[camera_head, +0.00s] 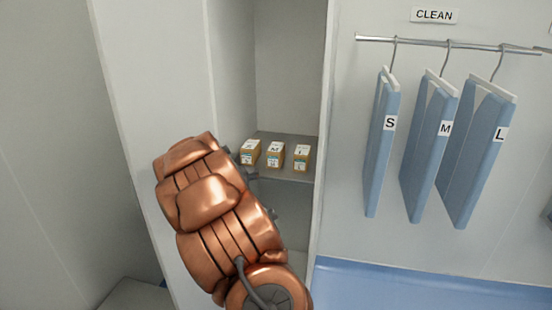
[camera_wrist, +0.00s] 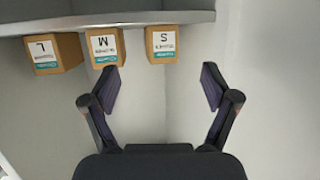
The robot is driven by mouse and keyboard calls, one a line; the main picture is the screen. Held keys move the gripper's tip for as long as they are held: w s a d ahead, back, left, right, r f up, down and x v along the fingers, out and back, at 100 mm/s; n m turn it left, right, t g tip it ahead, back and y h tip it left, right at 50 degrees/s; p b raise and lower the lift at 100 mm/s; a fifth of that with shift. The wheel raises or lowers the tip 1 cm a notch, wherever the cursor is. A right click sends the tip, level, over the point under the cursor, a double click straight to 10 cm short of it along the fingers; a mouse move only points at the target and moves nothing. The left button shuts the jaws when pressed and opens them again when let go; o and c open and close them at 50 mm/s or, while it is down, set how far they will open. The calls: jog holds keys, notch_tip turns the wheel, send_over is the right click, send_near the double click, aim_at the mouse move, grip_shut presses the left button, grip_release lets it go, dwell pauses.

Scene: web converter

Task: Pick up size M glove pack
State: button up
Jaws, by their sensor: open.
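The size M glove pack (camera_head: 274,154) is a small brown box with a white and teal label, the middle of three on a cabinet shelf. In the wrist view the M pack (camera_wrist: 104,46) appears upside down, just beyond my left-hand fingertip. My gripper (camera_wrist: 161,88) is open and empty, its fingers spread below the shelf edge in that picture. The gap between the fingers lines up more with the S pack (camera_wrist: 162,43) than with M. The L pack (camera_wrist: 54,52) is at the far left there. In the head view my copper arm hides most of the gripper.
The packs stand on a grey shelf (camera_head: 285,175) inside a narrow white cabinet with walls on both sides. In the head view S (camera_head: 250,152) is left of M and L (camera_head: 301,158) right, with small gaps. Blue garments (camera_head: 429,150) hang on a rail at the right.

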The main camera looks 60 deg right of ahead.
aim_at(273, 157)
jog(key=s+d+h, duration=0.1)
jog(key=d, duration=0.2)
jog(key=s+d+m+h, duration=0.1)
jog(key=s+d+h, duration=0.1)
jog(key=d, duration=0.2)
jog(key=s+d+m+g+h, duration=0.1)
jog(key=d, duration=0.2)
jog(key=shift+s+d+f+h+b, duration=0.2)
jog(key=shift+s+f+h+b, duration=0.15)
jog(key=shift+f+h, duration=0.05)
jog(key=shift+p+x, duration=0.45)
jog(key=shift+x, duration=0.85)
jog(key=shift+w+d+r+p, duration=0.25)
jog(key=shift+w+d+p, duration=0.2)
jog(key=shift+d, duration=0.25)
jog(key=shift+w+d+r+p, duration=0.25)
jog(key=shift+w+d+p, duration=0.15)
jog(key=shift+d+p, duration=0.25)
jog(key=shift+f+x, duration=0.25)
jog(key=shift+x, duration=0.75)
jog(key=c, duration=1.3)
